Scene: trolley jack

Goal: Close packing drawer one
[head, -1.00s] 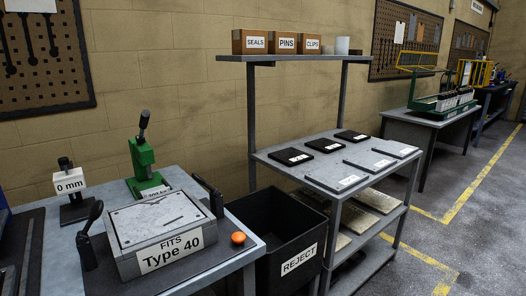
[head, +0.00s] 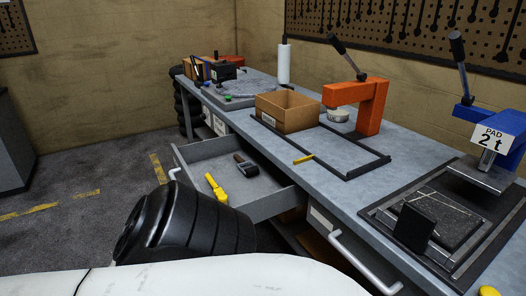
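A grey drawer (head: 264,206) stands pulled out from under the workbench, in the middle of the head view. A yellow tool (head: 215,188) and a black tool (head: 245,164) lie in it. Its handle (head: 174,174) shows at its left end. I cannot read a label naming it as packing drawer one. A second drawer front with a pale bar handle (head: 365,262) is nearer, at the lower right, and looks shut. My black and white arm part covers the bottom left and hides some of the open drawer's near side. Neither of my grippers is in view.
On the workbench (head: 338,150) are an open cardboard box (head: 288,110), an orange press (head: 358,104), a blue press (head: 490,130) marked "PAD 2 t" and a black frame. A yellow stick (head: 303,160) lies near its front edge. The floor (head: 95,175) at left is clear.

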